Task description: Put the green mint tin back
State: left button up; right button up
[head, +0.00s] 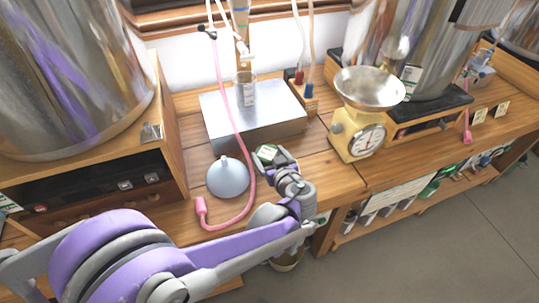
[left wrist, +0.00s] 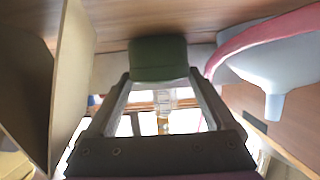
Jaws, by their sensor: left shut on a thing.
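The green mint tin (left wrist: 158,58) is between the two fingers of my left gripper (left wrist: 160,82) in the left wrist view. In the head view its green and pale top (head: 266,152) shows at the tip of my left gripper (head: 272,156), over the wooden bench (head: 320,172). My left gripper is shut on the tin. I cannot tell whether the tin touches the bench. My right gripper is in neither view.
A pale blue funnel (head: 228,178) and a pink hose (head: 246,200) lie just left of the gripper. A metal block (head: 222,125) with a glass cylinder (head: 246,90) stands behind. A yellow scale (head: 355,135) stands right. Some bench between gripper and scale is clear.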

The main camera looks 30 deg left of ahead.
pick_arm(q)
jog(key=o, duration=1.3)
jog(key=shift+f, duration=0.1)
jog(key=shift+s+d+r, duration=0.15)
jog(key=shift+d+r, duration=0.1)
jog(key=p+v, duration=0.2)
jog(key=v, duration=0.9)
jog(key=shift+s+r, duration=0.1)
jog(key=shift+s, duration=0.15)
jog(key=shift+d, duration=0.15)
